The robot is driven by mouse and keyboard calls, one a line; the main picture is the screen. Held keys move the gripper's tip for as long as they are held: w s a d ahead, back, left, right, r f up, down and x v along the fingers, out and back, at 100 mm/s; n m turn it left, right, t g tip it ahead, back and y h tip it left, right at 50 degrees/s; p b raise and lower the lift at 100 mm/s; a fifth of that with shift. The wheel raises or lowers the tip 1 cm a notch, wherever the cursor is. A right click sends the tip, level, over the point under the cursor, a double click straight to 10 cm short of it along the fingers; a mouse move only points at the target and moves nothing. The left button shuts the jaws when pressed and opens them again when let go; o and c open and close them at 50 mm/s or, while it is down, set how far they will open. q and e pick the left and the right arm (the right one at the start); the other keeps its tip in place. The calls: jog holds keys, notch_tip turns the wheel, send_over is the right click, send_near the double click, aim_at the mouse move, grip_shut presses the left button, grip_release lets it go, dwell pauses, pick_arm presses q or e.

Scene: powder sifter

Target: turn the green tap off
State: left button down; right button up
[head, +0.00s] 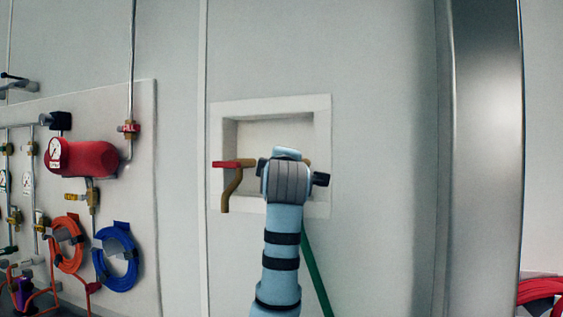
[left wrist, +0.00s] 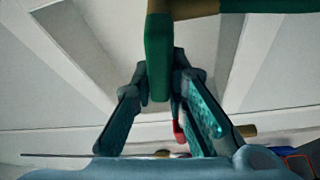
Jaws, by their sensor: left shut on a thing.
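The green tap's handle (left wrist: 159,50) shows in the left wrist view, hanging from a brown tap body (left wrist: 196,6) at the top. My left gripper (left wrist: 160,82) has a finger on each side of the handle's lower end and is shut on it. In the head view my left arm comes up from the bottom middle and its wrist covers the green tap and the fingers. The tap sits in front of a white-framed wall recess (head: 322,130). My right gripper is in neither view.
A tap with a red handle (head: 233,163) and brown spout is left of my wrist. A green hose (head: 317,272) hangs just right of my arm. Farther left, a panel (head: 145,200) carries a red tank (head: 92,158), gauges and coiled hoses. A metal column (head: 487,160) stands right.

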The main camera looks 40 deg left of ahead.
pick_arm(q)
jog(key=shift+f+n+g, duration=0.15)
jog(key=shift+n+g, duration=0.25)
jog(key=shift+n, duration=0.7)
jog(key=c, duration=1.6)
grip_release()
jog(key=v, duration=1.2)
jog(key=shift+s, duration=0.1)
jog(key=shift+a, duration=0.15)
